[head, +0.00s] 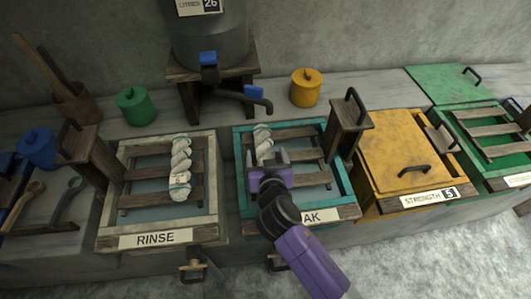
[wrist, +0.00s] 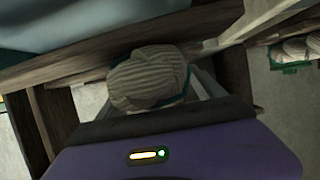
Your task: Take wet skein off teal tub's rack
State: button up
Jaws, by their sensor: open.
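The teal tub (head: 238,148) stands in the middle of the head view, its label partly covered so that only "AK" shows. A wooden slatted rack (head: 300,153) lies across it. A pale twisted skein (head: 262,138) lies on the rack's left part; its near end is hidden behind my gripper (head: 267,158). The gripper is open and reaches over the skein's near part. In the wrist view the ribbed skein (wrist: 148,78) is close in front of the purple gripper body, seemingly between the fingers. I cannot tell whether they touch it.
Left is the "RINSE" tub (head: 105,222) with another tagged twisted skein (head: 180,168) on its rack. A wooden post with a handle (head: 349,130) stands at the teal tub's right. A yellow lidded tub (head: 405,150) is beyond it. A tap (head: 245,95) overhangs behind.

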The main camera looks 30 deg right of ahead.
jog(key=shift+c, duration=0.2)
jog(key=c, duration=1.5)
jog(key=shift+c, duration=0.3)
jog(key=shift+r, duration=0.1)
